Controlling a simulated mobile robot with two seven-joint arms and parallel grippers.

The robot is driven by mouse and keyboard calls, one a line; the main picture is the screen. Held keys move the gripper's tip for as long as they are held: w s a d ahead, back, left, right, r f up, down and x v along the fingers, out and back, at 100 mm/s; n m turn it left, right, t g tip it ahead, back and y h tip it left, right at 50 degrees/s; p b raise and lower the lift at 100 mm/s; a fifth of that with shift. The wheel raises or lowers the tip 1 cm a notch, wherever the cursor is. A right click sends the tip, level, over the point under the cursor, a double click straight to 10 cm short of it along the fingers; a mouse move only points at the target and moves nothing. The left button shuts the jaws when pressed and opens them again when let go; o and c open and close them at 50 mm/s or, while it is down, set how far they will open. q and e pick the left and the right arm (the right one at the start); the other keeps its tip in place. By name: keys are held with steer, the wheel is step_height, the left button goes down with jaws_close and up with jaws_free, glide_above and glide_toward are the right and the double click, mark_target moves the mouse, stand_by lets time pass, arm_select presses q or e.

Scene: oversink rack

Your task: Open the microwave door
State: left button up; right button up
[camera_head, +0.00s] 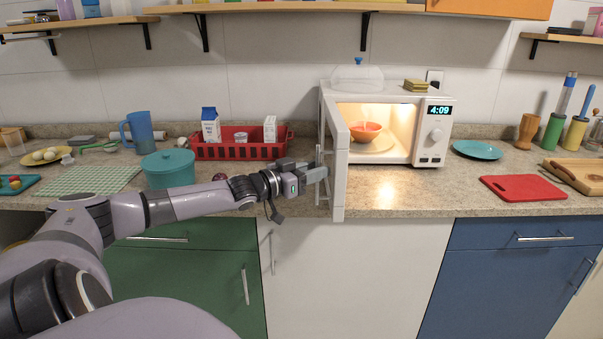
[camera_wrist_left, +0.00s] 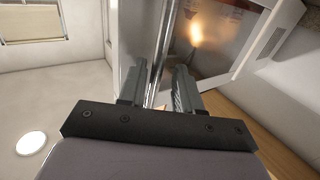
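The white microwave (camera_head: 432,133) stands on the counter with its lit inside showing. Its door (camera_head: 340,170) is swung far out toward me, seen almost edge-on, with a long upright handle (camera_head: 320,115) on its left face. My left gripper (camera_head: 318,173) is at the lower part of this handle. In the left wrist view, the two fingers of my left gripper (camera_wrist_left: 160,88) are apart, with a narrow bar running between them. I see no clear sign of them being closed on it. An orange bowl (camera_head: 366,131) sits inside the microwave. My right gripper is not in view.
A red basket (camera_head: 240,150) with cartons and a teal pot (camera_head: 168,168) stand left of the door. A teal plate (camera_head: 478,150) and red cutting board (camera_head: 523,188) lie to the right. The counter before the microwave is clear.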

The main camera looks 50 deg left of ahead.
arm_select(q)
steer(key=s+a+p, duration=0.1)
steer(key=s+p, duration=0.2)
steer(key=s, duration=0.3)
steer(key=shift+s, duration=0.4)
stand_by(0.4)
stand_by(0.7)
steer(key=s+d+f+g, duration=0.2)
steer(key=s+d+f, duration=0.25)
steer(key=f, duration=0.25)
steer(key=s+d+f+g, duration=0.1)
steer(key=s+d+f, duration=0.2)
steer(key=d+f, duration=0.35)
steer(key=s+d+f+g, duration=0.2)
steer(key=s+d+f, duration=0.15)
steer(key=f, duration=0.55)
steer(key=s+d+f+g, duration=0.1)
steer(key=s+d+f, duration=0.1)
steer(key=d, duration=0.7)
steer(key=s+d+f+m+g, duration=0.1)
steer(key=s+d+f, duration=0.2)
steer(key=d, duration=0.7)
steer(key=s, duration=0.2)
steer(key=shift+s+d+f, duration=0.2)
steer(key=shift+s+f, duration=0.05)
steer(key=shift+s, duration=0.05)
